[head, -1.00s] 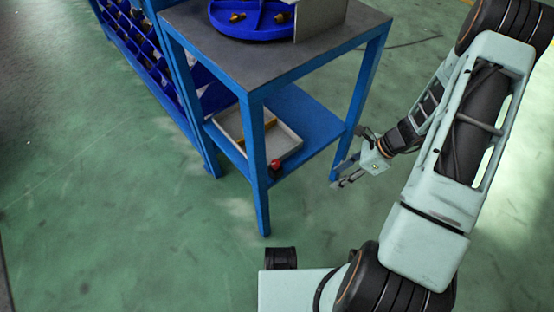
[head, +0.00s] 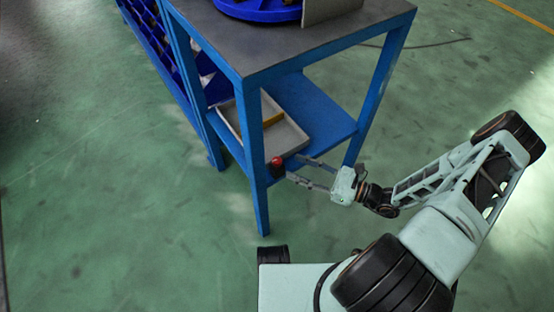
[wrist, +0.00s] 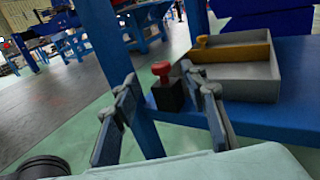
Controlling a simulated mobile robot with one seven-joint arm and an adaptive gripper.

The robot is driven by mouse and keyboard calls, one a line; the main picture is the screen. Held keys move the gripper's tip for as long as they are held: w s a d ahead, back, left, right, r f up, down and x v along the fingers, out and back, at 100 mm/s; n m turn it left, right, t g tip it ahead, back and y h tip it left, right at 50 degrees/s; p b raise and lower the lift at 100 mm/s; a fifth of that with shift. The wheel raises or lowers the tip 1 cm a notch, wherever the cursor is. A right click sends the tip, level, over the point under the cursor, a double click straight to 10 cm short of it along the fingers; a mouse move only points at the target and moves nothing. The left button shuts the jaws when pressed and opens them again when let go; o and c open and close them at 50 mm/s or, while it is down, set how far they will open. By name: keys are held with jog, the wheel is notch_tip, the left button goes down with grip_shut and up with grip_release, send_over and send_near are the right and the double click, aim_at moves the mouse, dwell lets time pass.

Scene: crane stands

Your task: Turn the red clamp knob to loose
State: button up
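The red clamp knob (head: 277,161) sits on a small black block at the front edge of the stand's lower shelf, beside the front leg. In the wrist view the red knob (wrist: 161,69) stands on top of the black block (wrist: 168,95), seen between the two fingers. My gripper (head: 301,170) reaches in from the right with its fingers spread and pointing at the knob. In the wrist view my gripper (wrist: 160,88) is open, with its fingertips on either side of the knob and block. I cannot tell whether a fingertip touches them.
The blue stand (head: 262,205) has a grey top bearing a blue round tray (head: 258,12). A grey bin (head: 291,140) with a yellow divider lies on the lower shelf behind the knob. A blue rack (head: 160,60) stands at the left. The floor in front is clear.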

aim_at(277, 160)
jog(key=b+x, duration=0.1)
jog(key=x, duration=0.6)
jog(key=shift+w+a, duration=0.15)
jog(key=shift+a, duration=0.1)
jog(key=shift+c, duration=0.4)
